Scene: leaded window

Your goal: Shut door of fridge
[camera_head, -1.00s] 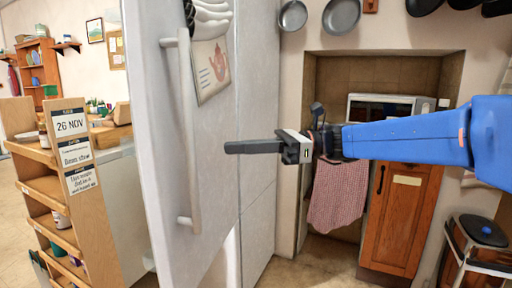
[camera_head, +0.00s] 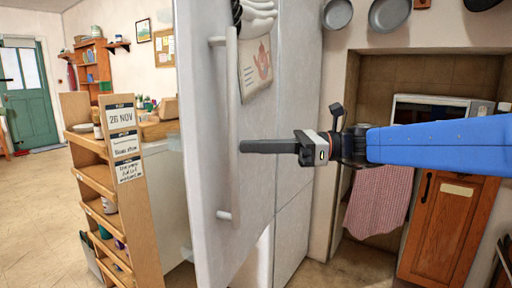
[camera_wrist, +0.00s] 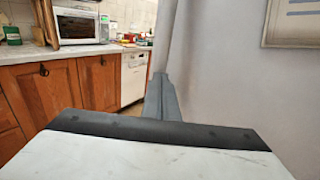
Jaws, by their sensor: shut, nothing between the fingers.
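The fridge body (camera_head: 292,150) shows as pale panels to the right of the door. My gripper (camera_head: 243,146) is shut and empty, pointing left in front of the door's handle side, close to the handle. I cannot tell whether it touches the door. In the wrist view the gripper's dark fingers (camera_wrist: 155,98) point ahead, beside the pale door surface (camera_wrist: 230,70) and a blurred upright bar.
A wooden shelf unit (camera_head: 112,215) with a date sign stands left of the door. A wooden cabinet (camera_head: 445,228) and a hanging checked towel (camera_head: 378,200) are at right. Open floor (camera_head: 40,215) lies at far left.

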